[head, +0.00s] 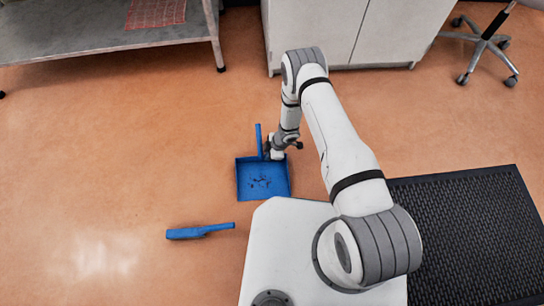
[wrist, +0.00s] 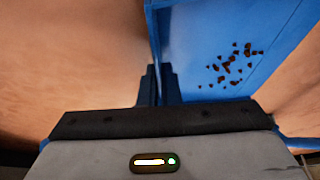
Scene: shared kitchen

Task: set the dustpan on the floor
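The blue dustpan (head: 244,182) is in front of my base in the head view, with its handle pointing to the back and dark crumbs in its tray. My gripper (head: 268,153) is at the handle end of the tray. In the wrist view my gripper's two dark fingers (wrist: 158,86) are close together on a narrow blue part of the dustpan (wrist: 200,45). The exact grip is partly hidden by the fingers. I cannot tell whether the dustpan's underside touches the floor (head: 150,150).
A blue hand brush (head: 200,231) lies on the floor at front left. A black mat (head: 465,235) is at right. A grey table (head: 90,40), a white cabinet (head: 360,35) and a wheeled chair (head: 487,45) stand at the back. The floor to the left is mostly clear.

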